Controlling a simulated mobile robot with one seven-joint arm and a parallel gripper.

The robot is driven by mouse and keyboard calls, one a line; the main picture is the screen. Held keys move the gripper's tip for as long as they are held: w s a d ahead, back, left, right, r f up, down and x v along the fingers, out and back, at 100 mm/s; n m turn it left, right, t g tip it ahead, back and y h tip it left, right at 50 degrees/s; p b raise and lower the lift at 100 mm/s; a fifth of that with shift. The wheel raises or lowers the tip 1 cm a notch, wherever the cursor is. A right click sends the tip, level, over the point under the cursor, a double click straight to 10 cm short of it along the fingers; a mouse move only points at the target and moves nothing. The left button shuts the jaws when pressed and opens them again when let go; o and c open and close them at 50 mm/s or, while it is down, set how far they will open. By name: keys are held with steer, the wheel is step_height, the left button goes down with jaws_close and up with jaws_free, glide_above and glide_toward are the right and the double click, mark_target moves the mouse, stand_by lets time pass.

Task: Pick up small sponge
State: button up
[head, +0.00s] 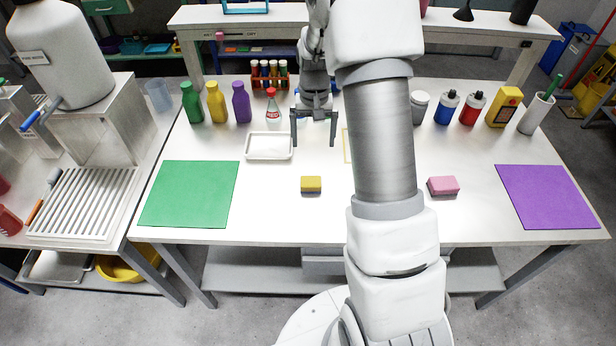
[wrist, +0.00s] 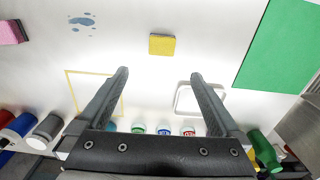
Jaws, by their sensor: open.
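A small yellow sponge with a dark lower layer (head: 311,185) lies flat on the white table, near the middle. It also shows in the wrist view (wrist: 162,44), just beyond and between my fingertips. A somewhat larger pink sponge (head: 443,186) lies further right on the table and shows at the left edge of the wrist view (wrist: 10,32). My gripper (head: 314,140) is open and empty, pointing down over the table behind the yellow sponge and apart from it. In the wrist view my two fingers (wrist: 160,73) are spread wide with nothing between them.
A white tray (head: 269,157) lies left of my gripper. A green mat (head: 189,194) and a purple mat (head: 547,196) lie at the sides. Several bottles stand along the back, including a red-capped one (head: 273,108). The table around the yellow sponge is clear.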

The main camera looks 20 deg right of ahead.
glide_above(311, 181)
steer(key=f, duration=1.2)
steer(key=shift+s+d+f+p, duration=0.1)
steer(key=shift+d+p, duration=0.1)
steer(key=shift+p, duration=0.15)
steer(key=shift+a+f+p, duration=0.2)
steer(key=shift+f+p, duration=0.2)
steer(key=shift+f, duration=2.2)
steer(key=c, duration=1.2)
steer(key=shift+r, duration=0.45)
steer(key=r, duration=0.3)
steer(key=shift+w+r+b, duration=0.1)
steer(key=shift+w+b, duration=0.1)
steer(key=shift+b, duration=0.15)
steer(key=w+d+r, duration=0.2)
steer(key=d, duration=0.1)
steer(key=w+d+r+b, duration=0.1)
steer(key=w+d+r, duration=0.1)
steer(key=d, duration=0.1)
steer(key=w+d+r, duration=0.2)
steer(key=d+r, duration=0.1)
steer(key=shift+w+d, duration=0.2)
steer(key=shift+w, duration=0.2)
